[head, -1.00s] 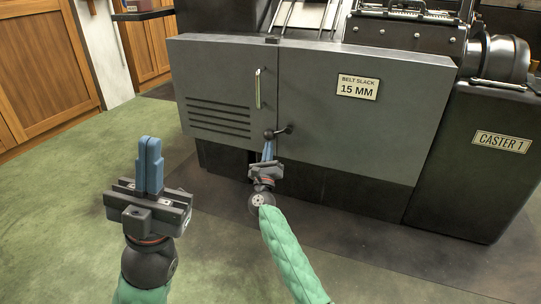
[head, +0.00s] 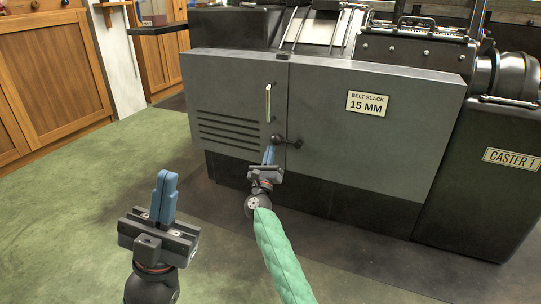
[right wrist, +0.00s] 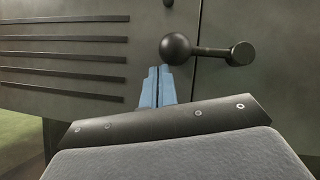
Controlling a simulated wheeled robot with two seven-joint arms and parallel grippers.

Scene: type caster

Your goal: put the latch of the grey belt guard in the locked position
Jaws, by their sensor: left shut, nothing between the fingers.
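The grey belt guard (head: 390,165) fills the middle of the head view, its slatted door (head: 220,95) on the left. The latch (head: 285,141) has a black ball knob left of its pivot and lies nearly level across the door seam. It also shows in the right wrist view (right wrist: 208,50), knob left, pivot right. My right gripper (head: 269,150) has its blue fingers together, just below the knob; in the right wrist view (right wrist: 158,75) they stand slightly left of it. Contact cannot be told. My left gripper (head: 166,180) is shut and empty, well away from the guard.
A metal handle (head: 268,102) stands on the door above the latch. A "BELT SLACK 15 MM" plate (head: 368,103) is on the guard, and a dark "CASTER 1" housing (head: 485,180) stands at the right. Green floor (head: 80,200) is open at the left.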

